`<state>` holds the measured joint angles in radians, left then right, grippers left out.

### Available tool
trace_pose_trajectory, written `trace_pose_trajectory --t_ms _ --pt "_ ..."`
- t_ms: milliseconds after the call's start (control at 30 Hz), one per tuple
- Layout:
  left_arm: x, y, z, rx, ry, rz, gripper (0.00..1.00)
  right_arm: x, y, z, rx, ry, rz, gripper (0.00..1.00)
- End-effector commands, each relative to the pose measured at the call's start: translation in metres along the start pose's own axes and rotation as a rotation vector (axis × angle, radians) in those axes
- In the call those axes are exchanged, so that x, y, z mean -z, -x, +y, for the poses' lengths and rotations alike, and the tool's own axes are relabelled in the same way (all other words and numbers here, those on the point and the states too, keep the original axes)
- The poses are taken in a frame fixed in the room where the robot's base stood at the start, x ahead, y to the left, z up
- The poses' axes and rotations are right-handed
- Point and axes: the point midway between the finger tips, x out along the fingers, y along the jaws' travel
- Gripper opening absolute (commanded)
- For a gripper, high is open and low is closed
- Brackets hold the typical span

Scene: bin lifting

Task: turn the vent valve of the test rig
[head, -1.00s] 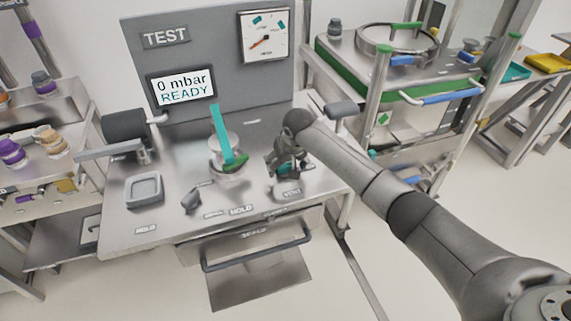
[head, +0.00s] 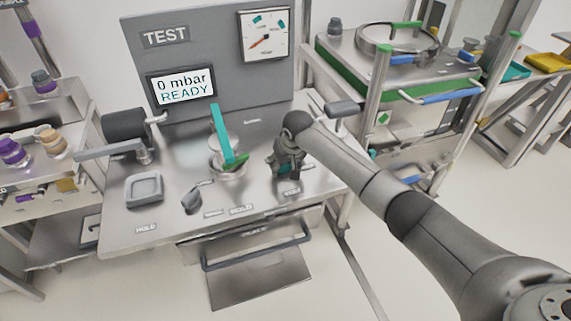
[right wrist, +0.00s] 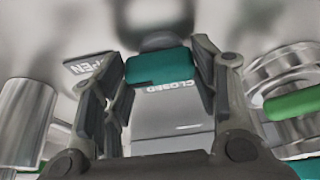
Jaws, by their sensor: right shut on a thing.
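The vent valve shows in the right wrist view as a teal handle (right wrist: 158,66) on a grey round body. The handle lies between the two fingers of my right gripper (head: 287,172). The gripper is shut on it, pointing down at the bench. A "CLOSED" label (right wrist: 168,87) lies right by the handle, partly covered by it. An "OPEN" label (right wrist: 88,66) lies to the left, apart from the handle. In the head view the gripper hides most of the valve, behind the "VENT" label (head: 291,191). My left gripper is not in view.
The test bench panel has a display (head: 184,87) reading "0 mbar READY" and a dial gauge (head: 265,36). A clamp with a teal lever (head: 221,133) stands left of my right gripper. A grey knob (head: 191,199) and a square tray (head: 144,189) sit further left.

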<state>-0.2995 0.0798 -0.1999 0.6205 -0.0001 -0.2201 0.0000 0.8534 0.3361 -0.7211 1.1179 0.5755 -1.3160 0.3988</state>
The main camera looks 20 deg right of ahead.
Motion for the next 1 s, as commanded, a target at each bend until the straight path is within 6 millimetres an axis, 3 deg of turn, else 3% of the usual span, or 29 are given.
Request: trace_pose_trajectory --t_ms 267,567,1000 --pt "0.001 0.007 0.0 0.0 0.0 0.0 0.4 0.0 0.001 0.001 0.04 0.091 -0.003 0.31" --pt "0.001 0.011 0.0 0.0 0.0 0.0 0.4 0.001 -0.001 0.002 0.138 0.323 -0.002 0.31" --pt "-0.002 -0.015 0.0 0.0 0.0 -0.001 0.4 0.004 -0.006 0.002 0.299 0.709 0.002 0.31"
